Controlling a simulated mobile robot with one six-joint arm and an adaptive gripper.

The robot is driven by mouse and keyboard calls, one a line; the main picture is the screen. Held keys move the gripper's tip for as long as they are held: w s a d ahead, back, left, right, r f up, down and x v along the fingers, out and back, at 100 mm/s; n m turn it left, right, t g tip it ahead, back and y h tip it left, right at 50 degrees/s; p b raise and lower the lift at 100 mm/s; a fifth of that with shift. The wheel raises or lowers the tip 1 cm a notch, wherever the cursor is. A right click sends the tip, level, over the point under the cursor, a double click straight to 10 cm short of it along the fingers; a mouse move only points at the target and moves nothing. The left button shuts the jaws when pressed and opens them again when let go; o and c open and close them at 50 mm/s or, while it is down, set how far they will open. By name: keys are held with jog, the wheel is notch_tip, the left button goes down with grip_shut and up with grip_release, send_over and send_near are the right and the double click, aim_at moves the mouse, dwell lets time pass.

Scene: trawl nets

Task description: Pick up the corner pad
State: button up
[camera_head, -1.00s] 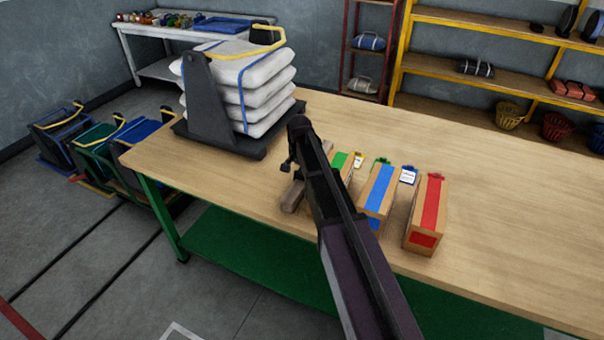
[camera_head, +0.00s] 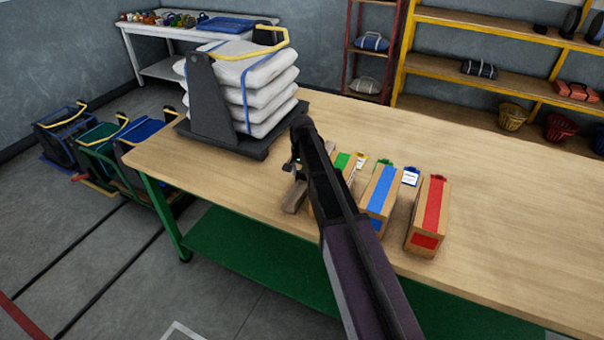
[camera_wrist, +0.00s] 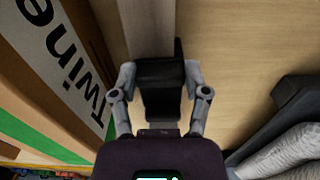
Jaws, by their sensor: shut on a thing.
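The corner pad (camera_wrist: 160,88) is a small black angled piece between my gripper's fingers in the wrist view. My gripper (camera_wrist: 160,72) is shut on it, with one finger against each side. In the head view my arm hides most of the gripper and I cannot make out the pad clearly there. The gripper is over the front part of the wooden table (camera_head: 480,170), beside the green-striped box (camera_head: 343,162). I cannot tell whether the pad touches the table.
The green-striped box, marked "Twine" (camera_wrist: 62,45), stands close by. A wooden bar (camera_head: 294,198) lies beside it. Blue-striped (camera_head: 380,190) and red-striped (camera_head: 428,215) boxes stand to the right. White sacks (camera_head: 265,85) sit on a dark stand behind. The table's right side is clear.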

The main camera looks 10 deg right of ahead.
jog(key=shift+r+p, duration=4.65)
jog(key=shift+r, duration=0.15)
notch_tip(320, 180, up, 11)
jog(key=p, duration=1.1)
jog(key=shift+f, duration=0.1)
